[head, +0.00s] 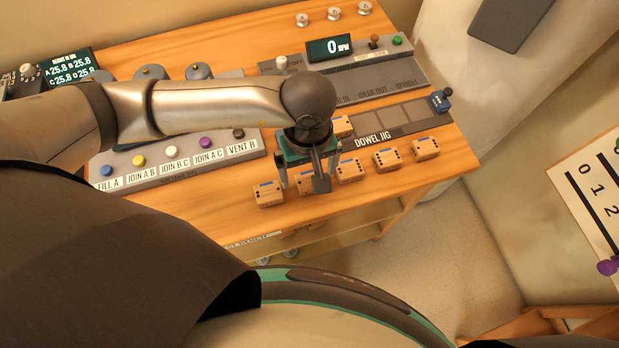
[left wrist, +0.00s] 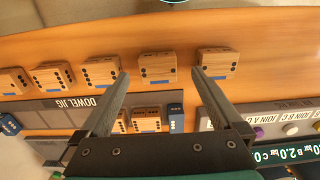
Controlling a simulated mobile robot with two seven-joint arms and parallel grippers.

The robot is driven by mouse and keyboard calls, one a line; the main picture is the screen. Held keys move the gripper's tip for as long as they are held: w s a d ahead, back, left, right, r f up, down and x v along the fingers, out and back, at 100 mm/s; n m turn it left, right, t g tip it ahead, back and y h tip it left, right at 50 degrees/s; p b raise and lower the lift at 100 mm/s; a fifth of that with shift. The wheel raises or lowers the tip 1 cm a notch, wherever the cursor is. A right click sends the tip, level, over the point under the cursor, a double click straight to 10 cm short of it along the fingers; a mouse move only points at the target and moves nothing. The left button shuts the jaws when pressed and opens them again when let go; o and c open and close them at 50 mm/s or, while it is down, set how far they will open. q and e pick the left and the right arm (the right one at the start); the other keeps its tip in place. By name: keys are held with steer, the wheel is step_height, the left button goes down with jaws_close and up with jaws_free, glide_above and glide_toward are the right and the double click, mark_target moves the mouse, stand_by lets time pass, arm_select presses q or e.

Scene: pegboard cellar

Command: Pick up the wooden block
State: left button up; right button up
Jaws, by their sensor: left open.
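Several wooden blocks with dark dots and blue marks sit in a row along the table's front edge. The leftmost block (head: 267,195) is in full view in the head view. The second block (head: 304,188) is partly hidden behind my left gripper (head: 308,174). In the left wrist view, this second block (left wrist: 158,66) appears between the fingertips of my left gripper (left wrist: 160,76). The gripper is open and above the row, with nothing held. The leftmost block (left wrist: 217,62) lies just outside one finger. The frames do not show which block the task means. My right gripper is out of view.
A button panel (head: 180,168) stands left, and a panel with a display (head: 365,78) at the back. The wooden table (head: 200,210) has bare room at its front left.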

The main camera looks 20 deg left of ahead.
mark_target(310, 182)
arm_select(q)
step_height(310, 182, down, 3)
steer(key=shift+w+f, duration=0.1)
steer(key=shift+w, duration=0.05)
steer(key=c, duration=1.4)
